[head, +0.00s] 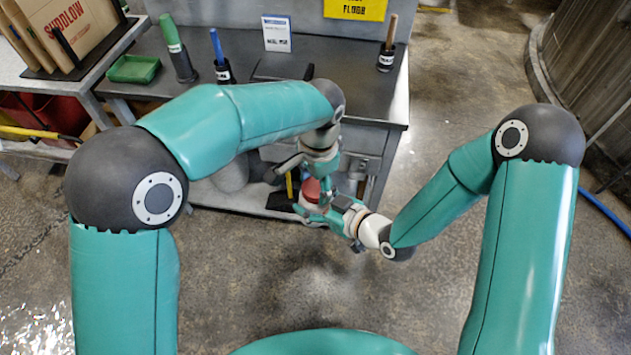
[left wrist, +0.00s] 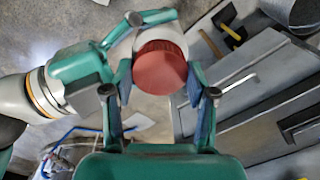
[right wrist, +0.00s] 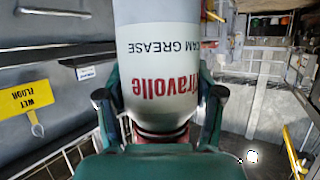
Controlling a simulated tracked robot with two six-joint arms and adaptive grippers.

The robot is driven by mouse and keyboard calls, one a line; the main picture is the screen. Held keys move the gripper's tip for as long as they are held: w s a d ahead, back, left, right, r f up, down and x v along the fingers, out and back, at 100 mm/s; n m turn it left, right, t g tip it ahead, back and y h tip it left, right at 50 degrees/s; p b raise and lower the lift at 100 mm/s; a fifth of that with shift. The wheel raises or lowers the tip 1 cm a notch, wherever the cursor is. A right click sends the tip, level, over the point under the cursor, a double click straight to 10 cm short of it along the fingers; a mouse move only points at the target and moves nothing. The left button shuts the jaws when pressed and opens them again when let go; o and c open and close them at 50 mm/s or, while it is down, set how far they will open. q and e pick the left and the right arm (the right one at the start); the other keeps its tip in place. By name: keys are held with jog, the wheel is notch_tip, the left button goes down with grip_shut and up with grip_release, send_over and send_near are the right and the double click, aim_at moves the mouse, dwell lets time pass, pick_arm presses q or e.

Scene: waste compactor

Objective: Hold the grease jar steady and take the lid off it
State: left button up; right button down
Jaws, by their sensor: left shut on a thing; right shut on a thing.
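The grease jar (right wrist: 165,60) is white and grey with red and black lettering, upside down in the right wrist view. Its red lid (left wrist: 160,65) faces the left wrist camera, with the white jar body showing behind it. The lid also shows in the head view (head: 312,188). My left gripper (left wrist: 160,85) comes from above, its fingers shut on either side of the lid. My right gripper (right wrist: 162,112) comes in from the right, shut around the jar body. The lid sits at the jar's top; I cannot tell whether there is a gap. Some fingertips are hidden.
A grey workbench (head: 350,80) stands behind, with a green tray (head: 134,68), a green-handled tool (head: 178,48), a blue-handled tool (head: 218,50) and a card (head: 277,33) on it. A yellow sign (head: 355,8) is at the back. The floor in front is clear.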

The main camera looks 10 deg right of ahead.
pick_arm(q)
jog(key=shift+n, duration=1.1)
jog(key=shift+r, duration=0.35)
jog(key=shift+r, duration=0.85)
